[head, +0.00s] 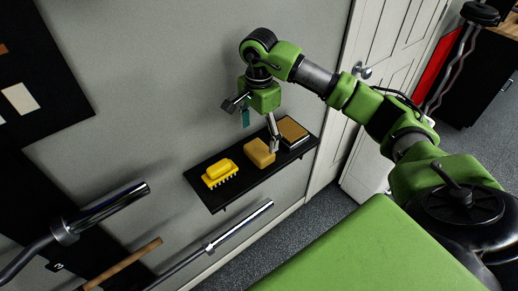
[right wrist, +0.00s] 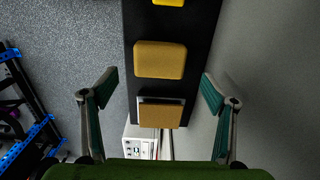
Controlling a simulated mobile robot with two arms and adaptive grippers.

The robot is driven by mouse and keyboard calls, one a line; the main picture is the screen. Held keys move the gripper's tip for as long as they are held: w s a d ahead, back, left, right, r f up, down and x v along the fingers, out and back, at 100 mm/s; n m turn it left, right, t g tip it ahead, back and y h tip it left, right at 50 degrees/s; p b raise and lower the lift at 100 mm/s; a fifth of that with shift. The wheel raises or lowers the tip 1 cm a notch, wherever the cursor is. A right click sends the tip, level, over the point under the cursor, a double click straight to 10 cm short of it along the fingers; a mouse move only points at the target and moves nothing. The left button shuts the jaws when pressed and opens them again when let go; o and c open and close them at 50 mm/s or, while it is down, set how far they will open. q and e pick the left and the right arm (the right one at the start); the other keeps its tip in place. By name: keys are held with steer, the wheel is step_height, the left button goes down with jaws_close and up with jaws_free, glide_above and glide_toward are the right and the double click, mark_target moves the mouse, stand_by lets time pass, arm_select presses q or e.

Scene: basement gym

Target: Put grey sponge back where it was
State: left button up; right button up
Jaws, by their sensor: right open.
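A black wall shelf (head: 222,192) holds a yellow brush (head: 220,173), a tan sponge (head: 259,153) and a tan-faced block with a grey and dark rim (head: 292,131). No plainly grey sponge shows; the rimmed block is the only one with grey on it. In the right wrist view the tan sponge (right wrist: 160,60) and the rimmed block (right wrist: 160,113) lie apart on the shelf. My right gripper (head: 258,124) is open and empty above the right half of the shelf. One finger hides part of the gap between these two. My left gripper is not in view.
A grey wall (head: 150,80) stands behind the shelf, and a white door (head: 385,50) is to its right. Metal bars (head: 235,228) stick out below and left.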

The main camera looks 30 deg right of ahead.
mark_target(259, 149)
step_height(259, 149, up, 5)
steer(key=shift+b, duration=0.5)
steer(key=shift+f, duration=0.1)
